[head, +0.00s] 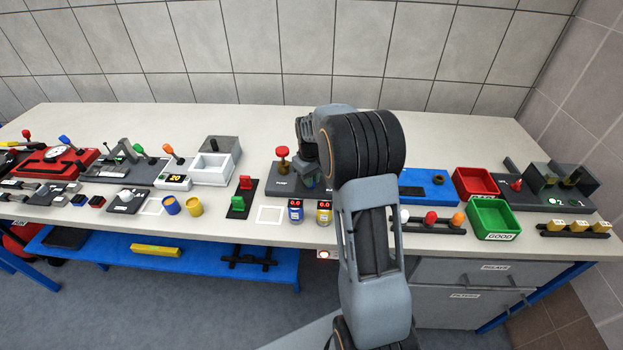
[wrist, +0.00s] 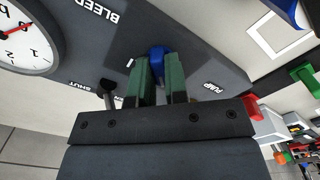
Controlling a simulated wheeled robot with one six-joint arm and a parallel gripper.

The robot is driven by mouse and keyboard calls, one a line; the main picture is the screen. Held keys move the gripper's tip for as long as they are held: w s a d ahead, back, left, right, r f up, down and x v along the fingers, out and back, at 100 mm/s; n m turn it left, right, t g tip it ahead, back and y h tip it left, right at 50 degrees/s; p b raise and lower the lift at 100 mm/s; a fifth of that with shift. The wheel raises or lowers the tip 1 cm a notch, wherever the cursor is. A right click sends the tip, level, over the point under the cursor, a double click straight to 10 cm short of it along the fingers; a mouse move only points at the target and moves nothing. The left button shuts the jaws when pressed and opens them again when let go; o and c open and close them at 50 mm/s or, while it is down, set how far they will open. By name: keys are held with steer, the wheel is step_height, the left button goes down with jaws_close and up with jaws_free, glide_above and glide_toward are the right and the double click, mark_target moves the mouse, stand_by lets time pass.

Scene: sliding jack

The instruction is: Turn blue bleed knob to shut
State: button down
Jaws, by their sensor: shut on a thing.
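The blue bleed knob (wrist: 157,51) shows in the wrist view on a dark grey panel (wrist: 190,45). My gripper (wrist: 158,72) has its two green fingers on either side of the knob and is shut on it. The panel carries the words BLEED, SHUT and PUMP, partly cut off or covered. A dark peg or lever (wrist: 108,88) stands near the word SHUT, left of my fingers. In the head view, my arm and wrist cover most of this panel, and the knob cannot be made out there.
A white gauge with a red needle (wrist: 25,35) is at the wrist view's upper left. In the head view, a red knob on a post (head: 283,154) stands just left of my gripper. A blue block (head: 425,187) and red tray (head: 475,182) lie to the right.

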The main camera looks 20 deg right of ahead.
steer(key=shift+s+f+n, duration=0.1)
steer(key=shift+n, duration=0.2)
steer(key=c, duration=1.1)
jaws_free()
steer(key=shift+c, duration=0.2)
steer(key=shift+r, duration=0.2)
step_height(320, 180, up, 14)
steer(key=shift+f, duration=0.2)
